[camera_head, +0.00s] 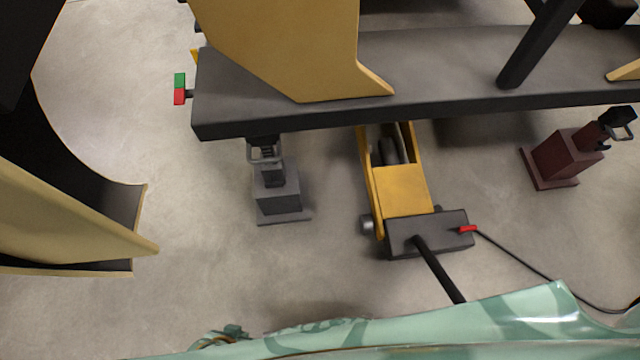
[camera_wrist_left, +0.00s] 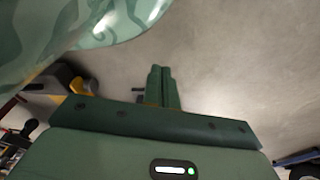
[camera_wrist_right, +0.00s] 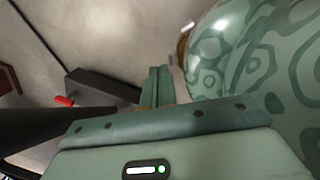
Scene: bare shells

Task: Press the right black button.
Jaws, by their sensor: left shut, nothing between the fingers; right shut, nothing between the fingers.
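I cannot make out any black button in these views. My left gripper (camera_head: 230,334) shows small at the bottom edge of the head view, partly hidden by my green body. In the left wrist view its green fingers (camera_wrist_left: 162,88) are together with nothing between them, over bare floor. My right gripper does not show in the head view. In the right wrist view its fingers (camera_wrist_right: 157,86) are together and empty, next to the end of a dark box (camera_wrist_right: 100,88).
A yellow jack (camera_head: 402,188) with a dark box end, red tip (camera_head: 468,229) and cable stands on the concrete floor. A grey stand (camera_head: 278,195) and a maroon stand (camera_head: 565,157) flank it. A long dark beam (camera_head: 440,70) lies behind. Floor at left centre is clear.

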